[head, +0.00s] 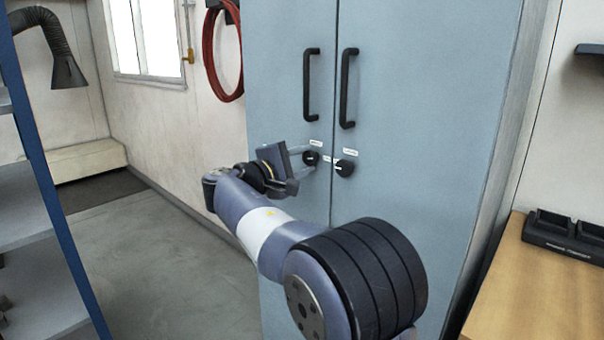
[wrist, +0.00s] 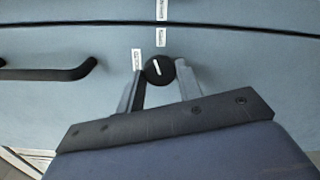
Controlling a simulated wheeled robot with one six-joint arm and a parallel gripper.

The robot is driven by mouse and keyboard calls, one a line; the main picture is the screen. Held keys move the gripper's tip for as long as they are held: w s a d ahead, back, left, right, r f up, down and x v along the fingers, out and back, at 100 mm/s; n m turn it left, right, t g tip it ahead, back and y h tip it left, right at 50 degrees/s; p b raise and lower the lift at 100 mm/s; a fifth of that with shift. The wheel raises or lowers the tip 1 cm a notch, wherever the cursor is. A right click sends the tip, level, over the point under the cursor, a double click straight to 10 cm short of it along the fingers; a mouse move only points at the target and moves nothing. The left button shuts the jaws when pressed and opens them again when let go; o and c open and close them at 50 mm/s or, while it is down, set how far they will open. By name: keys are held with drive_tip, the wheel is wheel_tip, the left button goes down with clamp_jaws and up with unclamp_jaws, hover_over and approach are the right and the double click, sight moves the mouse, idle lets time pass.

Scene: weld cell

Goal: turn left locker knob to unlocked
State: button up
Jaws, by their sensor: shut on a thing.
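The left locker knob (head: 311,157) is a round black knob on the left door of the blue-grey locker (head: 420,110). In the wrist view the knob (wrist: 163,76) has a white pointer line, tilted slightly towards the upper left, between two small white labels (wrist: 137,60) whose text is too small to read. My gripper (head: 306,160) comes from the left. Its two grey fingers lie on either side of the knob, shut on it, as the wrist view shows (wrist: 158,71). The fingers hide part of the knob's sides.
The right knob (head: 345,168) is close beside it on the other door. Two black handles (head: 311,85) stand out above the knobs. A wooden bench (head: 545,290) is at the right and a blue shelf rack (head: 50,190) at the left. Floor left of the locker is clear.

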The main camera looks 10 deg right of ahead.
drive_tip(key=shift+f+m+b, duration=0.1)
drive_tip(key=shift+m+b, duration=1.25)
drive_tip(key=shift+m, duration=0.55)
drive_tip(key=o, duration=1)
drive_tip(key=shift+c, duration=0.2)
drive_tip(key=v, duration=1)
drive_tip(key=shift+s+a+p, duration=0.25)
drive_tip(key=shift+a+p, duration=0.05)
